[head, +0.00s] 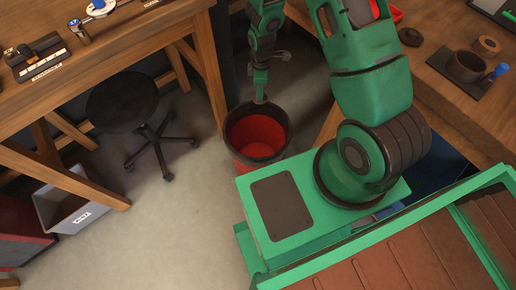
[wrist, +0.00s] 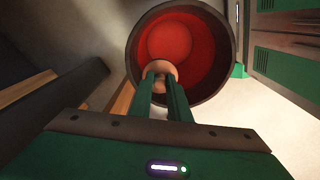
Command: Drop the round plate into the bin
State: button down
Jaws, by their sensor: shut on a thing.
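The bin (head: 278,132) is a round bucket with a dark rim and a red inside, standing on the floor beyond my green base. It also shows in the wrist view (wrist: 218,70), with its opening facing the camera. My gripper (head: 260,99) is over the far part of the bin's opening, pointing down. In the wrist view, my gripper's two green fingers (wrist: 160,78) are shut on a small tan round plate (wrist: 158,65). The plate appears against the bin's red inside; its exact height relative to the rim is hard to tell. The fingers hide part of the plate.
A wooden workbench (head: 110,55) stands at the left, its leg close to the bin. A black stool (head: 122,101) and a grey crate (head: 72,205) are below it. Another wooden table (head: 445,95) is at the right. The floor (head: 180,220) left of the bin is clear.

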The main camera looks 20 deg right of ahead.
jog(key=s+f+n, duration=0.2)
jog(key=f+n, duration=0.2)
jog(key=f, duration=0.3)
jog(key=s+a+f+n, duration=0.1)
jog(key=s+f+n, duration=0.2)
jog(key=f+n, duration=0.2)
jog(key=shift+s+a+f, duration=0.2)
jog(key=shift+a+f, duration=0.05)
jog(key=shift+f, duration=0.6)
jog(key=c, duration=1.6)
grip_release()
notch_tip(320, 180, up, 11)
jog(key=shift+f, duration=0.1)
